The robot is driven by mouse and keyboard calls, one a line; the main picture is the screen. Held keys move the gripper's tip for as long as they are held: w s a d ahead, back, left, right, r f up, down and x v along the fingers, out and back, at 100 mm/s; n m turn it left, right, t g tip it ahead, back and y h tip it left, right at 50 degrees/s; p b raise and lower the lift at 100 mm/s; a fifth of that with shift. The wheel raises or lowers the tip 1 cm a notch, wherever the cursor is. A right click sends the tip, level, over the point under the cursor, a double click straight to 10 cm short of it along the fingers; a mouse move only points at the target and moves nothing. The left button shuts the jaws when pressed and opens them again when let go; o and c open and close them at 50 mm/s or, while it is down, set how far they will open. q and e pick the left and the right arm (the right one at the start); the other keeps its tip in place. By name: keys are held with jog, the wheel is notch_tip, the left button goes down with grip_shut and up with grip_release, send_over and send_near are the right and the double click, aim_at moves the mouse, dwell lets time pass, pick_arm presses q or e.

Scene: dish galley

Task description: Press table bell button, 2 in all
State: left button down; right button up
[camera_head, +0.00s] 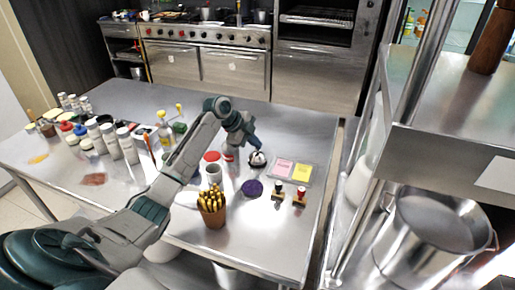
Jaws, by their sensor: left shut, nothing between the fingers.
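A table bell (257,160) with a silver dome and dark base stands on the steel table (230,245), right of its middle. My left arm reaches in from the lower left over the table. My left gripper (257,148) is shut and empty, with its tips pointing down at the top of the bell. The tips are at or just above the bell's button; I cannot tell whether they touch. Only one bell is clearly visible. My right gripper is not in view.
Several bottles (110,140) crowd the left. A steel shelf (440,165) stands right.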

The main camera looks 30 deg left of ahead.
pick_arm(q)
jog(key=shift+r+p, duration=0.35)
jog(key=shift+r, duration=0.3)
jog(key=shift+r, duration=0.1)
notch_tip(320, 180, up, 5)
jog(key=p, duration=0.3)
jog(key=shift+p, duration=0.4)
dwell(0.3)
